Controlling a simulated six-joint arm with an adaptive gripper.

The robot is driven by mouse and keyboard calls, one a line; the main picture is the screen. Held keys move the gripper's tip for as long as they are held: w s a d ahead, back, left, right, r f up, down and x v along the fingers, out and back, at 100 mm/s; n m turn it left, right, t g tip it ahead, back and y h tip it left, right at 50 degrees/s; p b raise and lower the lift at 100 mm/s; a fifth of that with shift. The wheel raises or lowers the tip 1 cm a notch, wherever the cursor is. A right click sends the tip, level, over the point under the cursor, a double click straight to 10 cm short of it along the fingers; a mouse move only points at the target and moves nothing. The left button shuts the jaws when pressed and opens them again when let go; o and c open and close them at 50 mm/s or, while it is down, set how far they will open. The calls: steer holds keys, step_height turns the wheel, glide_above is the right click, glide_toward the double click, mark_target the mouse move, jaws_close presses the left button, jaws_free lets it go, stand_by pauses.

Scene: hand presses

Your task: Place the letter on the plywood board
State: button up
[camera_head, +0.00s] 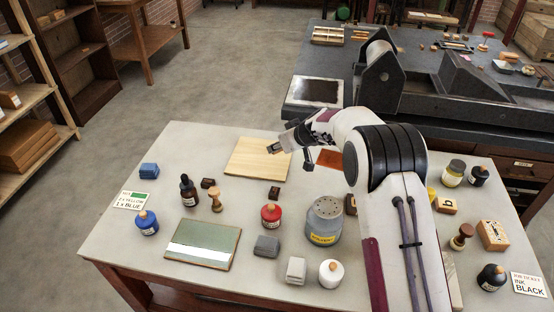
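The plywood board (250,165) is a pale flat rectangle at the back middle of the table. My gripper (278,147) is over its upper right part, reaching in from the right. A small greyish shape shows at the fingertips; I cannot tell whether it is a held piece or the fingers themselves. A yellow wooden block with a dark character (446,207) lies right of my arm and may be the letter. Small dark brown blocks stand at left (208,183) and middle (274,193); their faces are too small to read.
A green-and-white plate (203,250) lies at the front left. A grey tin (324,221), red bottle (271,215), blue bottle (147,223) and white bottle (331,273) stand on the table (110,250). My arm hides the table right of centre. A grey bench with a press (450,90) is behind.

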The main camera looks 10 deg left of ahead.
steer(key=shift+f, duration=1.2)
steer(key=shift+f, duration=0.15)
steer(key=shift+f, duration=1.7)
steer(key=shift+f, duration=0.1)
steer(key=o, duration=0.8)
steer(key=shift+s+d+r, duration=0.1)
steer(key=shift+d+r, duration=0.05)
steer(key=shift+r, duration=0.15)
steer(key=v, duration=1.1)
steer(key=shift+r, duration=0.2)
